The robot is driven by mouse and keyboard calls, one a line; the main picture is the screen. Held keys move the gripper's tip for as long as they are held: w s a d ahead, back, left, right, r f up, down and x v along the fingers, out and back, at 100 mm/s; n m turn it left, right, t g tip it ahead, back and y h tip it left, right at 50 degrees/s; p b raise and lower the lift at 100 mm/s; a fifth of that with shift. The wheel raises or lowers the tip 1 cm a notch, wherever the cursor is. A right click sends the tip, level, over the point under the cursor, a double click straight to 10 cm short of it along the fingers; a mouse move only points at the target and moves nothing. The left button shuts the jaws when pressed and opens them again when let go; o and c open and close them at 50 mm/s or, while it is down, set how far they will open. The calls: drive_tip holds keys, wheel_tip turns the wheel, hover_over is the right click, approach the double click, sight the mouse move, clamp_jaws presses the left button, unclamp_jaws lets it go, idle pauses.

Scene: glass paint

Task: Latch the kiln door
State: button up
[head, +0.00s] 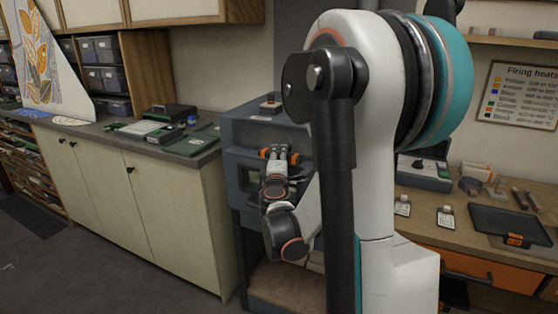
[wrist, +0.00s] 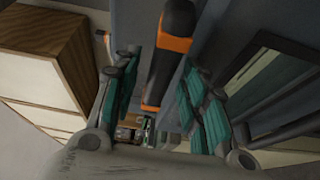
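The kiln (head: 258,132) is a blue-grey box in the middle of the head view, partly hidden behind my arm. My gripper (head: 280,152) is in front of its door. In the wrist view, a black handle with orange bands (wrist: 172,60) lies between the two teal-padded fingers of my gripper (wrist: 160,68). The fingers are apart, with a gap visible on each side of the handle. A dark-framed panel (wrist: 268,82) of the kiln front shows at the right. My arm hides much of the door, so I cannot tell whether it is fully closed.
A cream cabinet with a grey counter (head: 190,145) stands left of the kiln. A wooden workbench (head: 470,222) with tools and a black tray (head: 510,222) is at the right. Open floor (head: 90,265) lies at the front left.

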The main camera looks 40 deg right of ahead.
drive_tip(key=shift+c, duration=0.6)
clamp_jaws()
drive_tip(key=n+g+p, duration=0.1)
drive_tip(key=n, duration=0.1)
drive_tip(key=n+g+p, duration=0.1)
drive_tip(key=n+p, duration=0.1)
drive_tip(key=n, duration=0.1)
drive_tip(key=n+g+y+p, duration=0.1)
drive_tip(key=n+p, duration=0.1)
drive_tip(key=shift+w+r, duration=0.1)
drive_tip(key=shift+r, duration=0.2)
drive_tip(key=n+g+p, duration=0.1)
drive_tip(key=n+g, duration=0.1)
drive_tip(key=n, duration=0.1)
drive_tip(key=shift+w+a+n+g, duration=0.1)
drive_tip(key=shift+n+g, duration=0.2)
drive_tip(key=shift+n+g+h+p, duration=0.35)
drive_tip(key=shift+n+g, duration=0.65)
drive_tip(key=shift+n, duration=0.4)
